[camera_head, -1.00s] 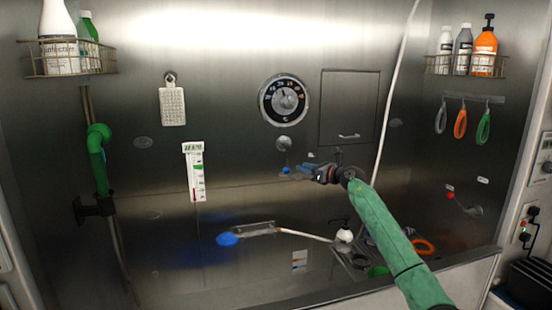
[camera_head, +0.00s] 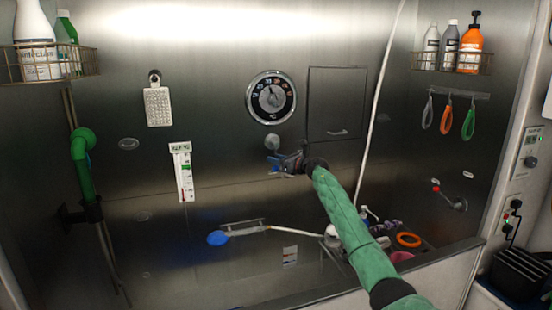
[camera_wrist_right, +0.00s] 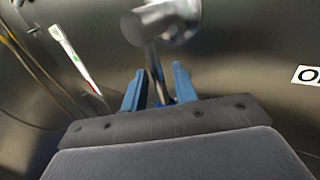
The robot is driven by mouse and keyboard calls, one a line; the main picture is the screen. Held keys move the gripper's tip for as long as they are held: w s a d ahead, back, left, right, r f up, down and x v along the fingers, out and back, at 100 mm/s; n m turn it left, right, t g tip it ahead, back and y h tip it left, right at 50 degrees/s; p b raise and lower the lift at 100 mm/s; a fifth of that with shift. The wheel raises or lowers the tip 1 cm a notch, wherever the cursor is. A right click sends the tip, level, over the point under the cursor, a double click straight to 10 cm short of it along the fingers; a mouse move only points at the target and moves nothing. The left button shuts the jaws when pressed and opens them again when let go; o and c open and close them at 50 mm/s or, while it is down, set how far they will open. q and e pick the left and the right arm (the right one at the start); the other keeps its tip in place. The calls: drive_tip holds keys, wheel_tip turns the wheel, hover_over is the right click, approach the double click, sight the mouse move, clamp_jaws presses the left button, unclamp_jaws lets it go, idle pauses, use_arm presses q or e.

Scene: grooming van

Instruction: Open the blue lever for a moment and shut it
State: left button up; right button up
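The lever's round metal hub (camera_head: 272,142) is on the steel back wall, just under the dial. In the right wrist view the hub (camera_wrist_right: 163,22) is at the top, and the lever's metal stem (camera_wrist_right: 154,68) hangs down from it. My right gripper (camera_head: 274,167) is just below the hub, at the lever. In the wrist view its two blue fingers (camera_wrist_right: 158,88) stand apart on either side of the stem, with gaps visible. A small blue part shows low between the fingers. The lever's blue end is mostly hidden by the gripper. My left gripper is not in view.
A dial (camera_head: 271,98) and a wall panel (camera_head: 337,104) are above the gripper. A thermometer strip (camera_head: 182,172) hangs to the left. A red-tipped lever (camera_head: 450,197) is on the right wall. A blue-headed sprayer (camera_head: 218,238) and an orange ring (camera_head: 408,240) are lower down.

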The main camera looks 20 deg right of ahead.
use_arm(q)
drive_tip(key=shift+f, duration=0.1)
use_arm(e)
drive_tip(key=shift+w+a+f, duration=0.1)
drive_tip(key=shift+w+f, duration=0.05)
clamp_jaws()
